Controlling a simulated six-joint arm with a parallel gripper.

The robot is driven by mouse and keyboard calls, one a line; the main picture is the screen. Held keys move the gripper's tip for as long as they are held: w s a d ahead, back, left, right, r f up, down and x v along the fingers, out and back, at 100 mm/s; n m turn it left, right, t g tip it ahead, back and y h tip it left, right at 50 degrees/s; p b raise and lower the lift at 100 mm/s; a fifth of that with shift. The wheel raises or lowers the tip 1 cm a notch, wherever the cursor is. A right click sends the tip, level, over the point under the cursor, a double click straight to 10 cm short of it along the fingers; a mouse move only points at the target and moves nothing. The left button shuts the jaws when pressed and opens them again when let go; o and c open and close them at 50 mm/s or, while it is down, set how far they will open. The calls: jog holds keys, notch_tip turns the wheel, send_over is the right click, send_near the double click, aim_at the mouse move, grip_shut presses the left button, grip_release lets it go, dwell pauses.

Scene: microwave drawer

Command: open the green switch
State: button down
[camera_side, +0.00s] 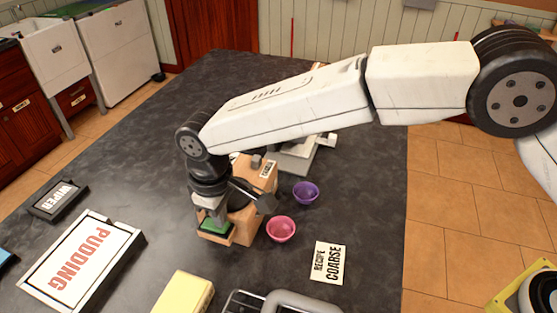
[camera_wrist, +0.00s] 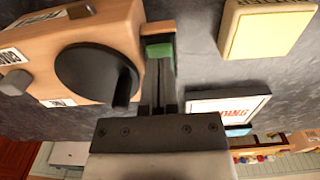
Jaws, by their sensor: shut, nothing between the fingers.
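The green switch (camera_side: 213,227) sits on a low ledge at the front of a wooden box (camera_side: 243,226) on the dark table. My gripper (camera_side: 214,217) points down right at it, and its fingers partly hide the green surface. In the wrist view my gripper (camera_wrist: 160,65) is shut with its fingers side by side. The green switch (camera_wrist: 159,50) shows just at the fingertips, beside the wooden box (camera_wrist: 110,32). The fingertips look to touch it, but I cannot tell how hard, or how the switch is set.
A black crank disc (camera_wrist: 95,76) stands out from the box close beside my fingers. A pink bowl (camera_side: 281,229) and a purple bowl (camera_side: 306,192) stand to the right. A pudding box (camera_side: 80,262) and a yellow block (camera_side: 183,294) lie nearby. The table's left back is clear.

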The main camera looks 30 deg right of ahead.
jog(key=shift+f, duration=0.55)
dwell(0.4)
jog(key=shift+r, duration=3.5)
jog(key=shift+d, duration=0.1)
